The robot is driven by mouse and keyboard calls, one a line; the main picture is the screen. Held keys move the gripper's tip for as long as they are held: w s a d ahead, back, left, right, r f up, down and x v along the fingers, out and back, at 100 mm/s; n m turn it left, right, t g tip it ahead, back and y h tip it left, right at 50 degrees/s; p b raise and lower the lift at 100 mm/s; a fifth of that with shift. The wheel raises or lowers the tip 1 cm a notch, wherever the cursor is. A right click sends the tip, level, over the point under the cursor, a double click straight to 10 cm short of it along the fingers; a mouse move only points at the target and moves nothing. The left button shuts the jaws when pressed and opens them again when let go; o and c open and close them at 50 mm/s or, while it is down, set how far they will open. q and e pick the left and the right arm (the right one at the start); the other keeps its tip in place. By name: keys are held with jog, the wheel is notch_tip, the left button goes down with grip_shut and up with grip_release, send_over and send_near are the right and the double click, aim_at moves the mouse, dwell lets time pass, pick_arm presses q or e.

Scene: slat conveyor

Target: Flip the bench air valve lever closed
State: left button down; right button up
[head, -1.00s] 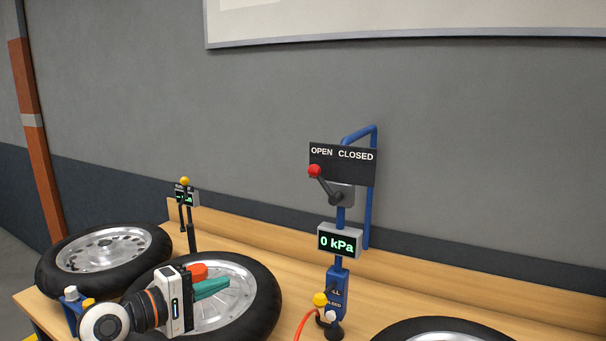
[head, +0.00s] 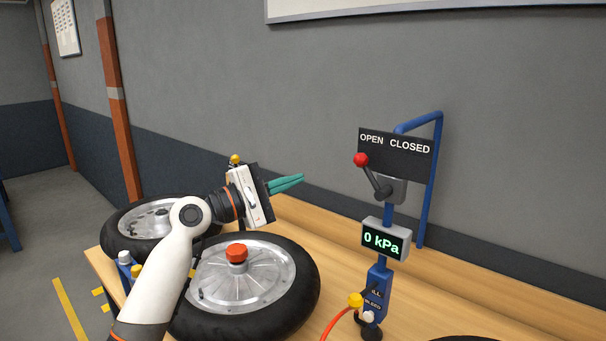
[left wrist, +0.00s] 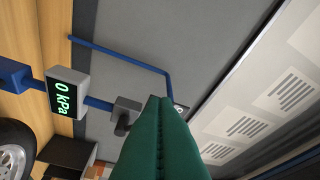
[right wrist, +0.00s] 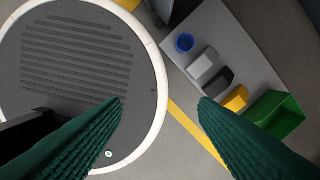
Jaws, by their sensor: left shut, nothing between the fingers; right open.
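The valve lever has a red knob (head: 361,160) on a dark arm. It tilts up to the left, under the word OPEN on the black OPEN/CLOSED sign (head: 395,156). The grey valve body (head: 395,190) sits on a blue post above a display (head: 386,239) reading 0 kPa. My left gripper (head: 302,179) is shut and empty, to the left of the knob and apart from it. In the left wrist view its green fingers cover most of the lever and sign; the valve body (left wrist: 127,112) shows beside them. My right gripper (right wrist: 160,105) is open and empty, away from the valve.
A wheel with an orange-red cap (head: 236,253) lies on the wooden bench (head: 430,290) below my left arm, with another wheel (head: 150,215) behind it. A yellow knob (head: 355,299) and red hose sit at the post's foot. A blue pipe (head: 431,190) stands right of the sign.

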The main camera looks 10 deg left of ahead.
aim_at(370, 175)
pick_arm(q)
jog(key=w+d+r+p, duration=0.2)
jog(key=d+p, duration=0.3)
jog(key=d, duration=0.4)
jog(key=shift+w+d+r+p, duration=0.15)
jog(key=shift+r+p, duration=0.15)
jog(key=shift+r, duration=0.05)
jog(key=shift+w, duration=0.1)
